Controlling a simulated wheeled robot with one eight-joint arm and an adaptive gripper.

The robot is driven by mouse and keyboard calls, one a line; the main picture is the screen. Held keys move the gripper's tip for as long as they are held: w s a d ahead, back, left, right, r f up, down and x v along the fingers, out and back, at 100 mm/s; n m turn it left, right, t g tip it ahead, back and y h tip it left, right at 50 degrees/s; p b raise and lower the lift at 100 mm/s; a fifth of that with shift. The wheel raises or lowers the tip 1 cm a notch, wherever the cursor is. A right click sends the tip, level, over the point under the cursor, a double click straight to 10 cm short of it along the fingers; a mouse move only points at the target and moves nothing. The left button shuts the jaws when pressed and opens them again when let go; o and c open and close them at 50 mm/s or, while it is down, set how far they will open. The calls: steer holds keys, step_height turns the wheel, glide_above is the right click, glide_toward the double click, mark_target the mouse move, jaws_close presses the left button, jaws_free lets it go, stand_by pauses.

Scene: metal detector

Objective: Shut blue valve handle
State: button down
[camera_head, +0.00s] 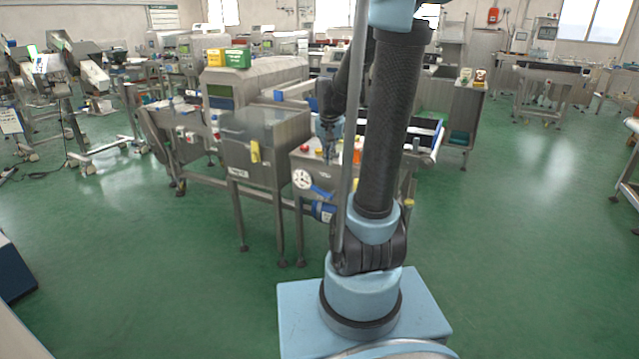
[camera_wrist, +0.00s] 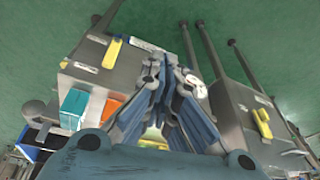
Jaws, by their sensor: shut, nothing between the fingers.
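The blue valve handle (camera_head: 322,191) shows in the head view as a slanted blue bar on the front of a steel cabinet, just right of a white round dial (camera_head: 302,179). My arm partly covers this area. My gripper (camera_head: 328,152) is above the cabinet top, higher than the handle and apart from it. In the wrist view my gripper (camera_wrist: 168,66) has its fingers drawn together, shut and empty. A pale part with blue on it (camera_wrist: 148,46) lies beyond the fingertips there; I cannot tell whether it is the handle.
A blue cylinder (camera_head: 323,211) sits just below the handle. Orange (camera_wrist: 112,107) and teal (camera_wrist: 73,106) blocks stand near the gripper. Green floor is open in front and right.

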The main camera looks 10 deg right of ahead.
steer(key=w+f+m, duration=0.1)
steer(key=w+f, duration=0.2)
steer(key=w, duration=0.5)
steer(key=w+f+m, duration=0.1)
steer(key=w+f, duration=0.2)
steer(key=w, duration=0.4)
steer(key=x, duration=1.2)
steer(key=shift+w+a, duration=0.1)
steer(key=shift+w, duration=0.05)
steer(key=shift+w+a+f, duration=0.1)
steer(key=shift+a+f, duration=0.05)
steer(key=shift+f, duration=0.4)
steer(key=shift+w+a+f, duration=0.1)
steer(key=shift+f, duration=0.4)
steer(key=shift+d+h, duration=0.15)
steer(key=shift+h, duration=0.15)
